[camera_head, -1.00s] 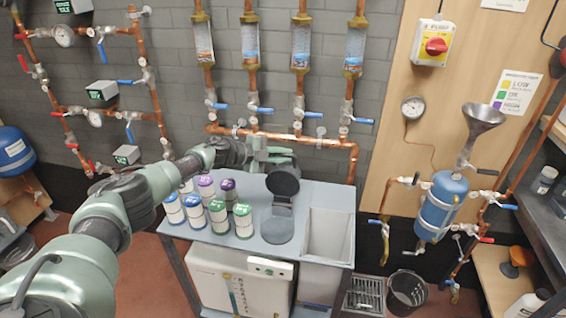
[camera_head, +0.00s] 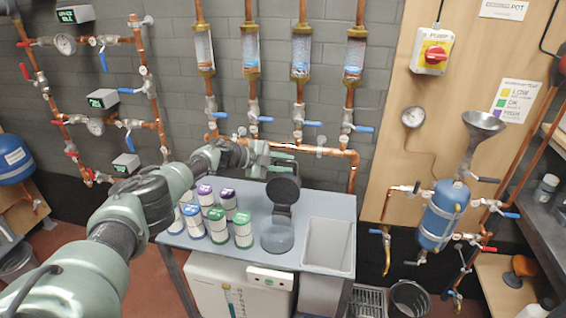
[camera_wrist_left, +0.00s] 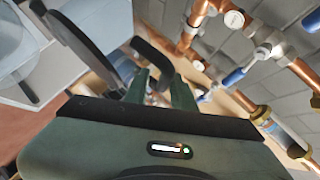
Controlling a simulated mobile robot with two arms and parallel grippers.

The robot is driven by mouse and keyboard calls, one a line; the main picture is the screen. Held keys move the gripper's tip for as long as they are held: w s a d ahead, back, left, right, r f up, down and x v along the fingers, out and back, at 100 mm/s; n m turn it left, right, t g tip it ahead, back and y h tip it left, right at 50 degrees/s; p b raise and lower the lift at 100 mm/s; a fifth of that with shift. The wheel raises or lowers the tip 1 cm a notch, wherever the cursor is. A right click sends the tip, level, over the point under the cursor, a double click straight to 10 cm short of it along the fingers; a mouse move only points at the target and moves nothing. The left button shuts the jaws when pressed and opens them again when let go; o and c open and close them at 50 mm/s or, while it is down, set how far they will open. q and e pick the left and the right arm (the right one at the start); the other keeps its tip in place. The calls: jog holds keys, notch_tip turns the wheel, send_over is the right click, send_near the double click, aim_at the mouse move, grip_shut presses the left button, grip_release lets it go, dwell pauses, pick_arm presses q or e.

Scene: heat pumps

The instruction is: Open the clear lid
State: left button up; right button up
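A dark, see-through round lid (camera_head: 284,189) stands raised on its hinge above a round container (camera_head: 277,236) on the grey bench. In the left wrist view, the lid (camera_wrist_left: 82,38) shows at a steep angle at upper left, beside my fingers, with part of the clear container (camera_wrist_left: 18,48) beyond it. My left gripper (camera_head: 284,158) is just behind and above the lid. I cannot tell whether a finger touches the lid. My right gripper is not in view.
Several labelled canisters (camera_head: 217,222) stand left of the container. An open rectangular bin (camera_head: 328,245) is to its right. Copper pipes with blue-handled valves (camera_head: 299,122) run along the wall behind the gripper. A blue tank (camera_head: 440,215) hangs at right.

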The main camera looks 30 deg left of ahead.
pick_arm(q)
jog(key=shift+w+d+f, duration=0.15)
jog(key=shift+w+d, duration=0.1)
jog(key=shift+d, duration=0.4)
jog(key=shift+s+a+r, duration=0.3)
jog(key=shift+s+a, duration=0.05)
jog(key=shift+a, duration=0.3)
jog(key=v, duration=0.6)
jog(key=shift+s, duration=0.4)
jog(key=shift+a+r, duration=0.1)
